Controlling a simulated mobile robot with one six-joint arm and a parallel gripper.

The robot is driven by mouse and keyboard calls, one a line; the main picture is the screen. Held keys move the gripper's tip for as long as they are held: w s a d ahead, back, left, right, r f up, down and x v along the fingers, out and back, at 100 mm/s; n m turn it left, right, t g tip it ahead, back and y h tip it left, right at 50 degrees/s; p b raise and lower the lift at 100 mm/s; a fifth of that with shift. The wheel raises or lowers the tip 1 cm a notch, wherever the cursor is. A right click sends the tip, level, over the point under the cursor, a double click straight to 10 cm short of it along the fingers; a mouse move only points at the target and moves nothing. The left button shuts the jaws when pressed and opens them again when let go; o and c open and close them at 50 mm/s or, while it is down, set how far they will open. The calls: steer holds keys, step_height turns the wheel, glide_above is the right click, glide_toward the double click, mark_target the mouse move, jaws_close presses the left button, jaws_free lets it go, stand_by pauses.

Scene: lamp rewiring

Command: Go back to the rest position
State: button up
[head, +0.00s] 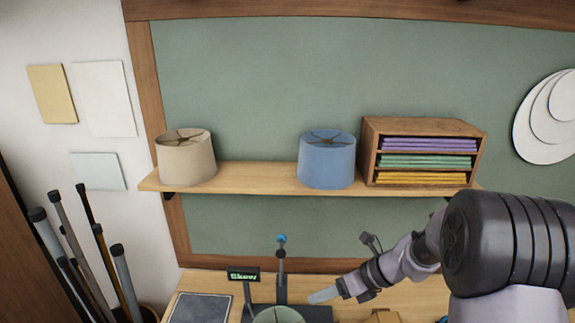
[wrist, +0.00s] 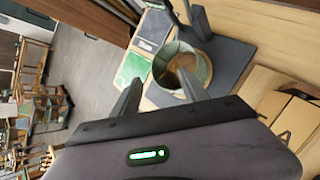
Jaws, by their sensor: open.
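My gripper (head: 318,296) reaches in from the right over the workbench in the head view. In the wrist view its two fingers (wrist: 159,78) stand apart, with nothing held between them. A green shade (head: 278,315) shows at the bottom edge of the head view, partly cut off. In the wrist view the round open shade (wrist: 203,58) is on a dark base plate (wrist: 232,62), beyond the fingertips. I cannot tell from these frames how far the fingers are from it.
A wooden shelf (head: 255,178) holds a beige shade (head: 187,160), a blue shade (head: 327,160) and a wooden rack (head: 421,127) of coloured sheets. A blue-tipped post (head: 282,262) and small green-lit display (head: 243,276) stand on the bench.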

steer(key=s+f+n+t+h+b, duration=0.1)
steer(key=s+f+n+h+b, duration=0.2)
steer(key=s+n+b, duration=0.9)
steer(key=s+f+n+t+h+b, duration=0.1)
steer(key=s+f+n+h+b, duration=0.2)
steer(key=s+f+n+b, duration=0.7)
steer(key=s+n+b, duration=0.2)
steer(key=s+b, duration=0.1)
steer(key=b, duration=0.2)
steer(key=shift+s+d+n+t, duration=0.2)
steer(key=shift+d+n+t, duration=0.1)
steer(key=shift+n, duration=0.1)
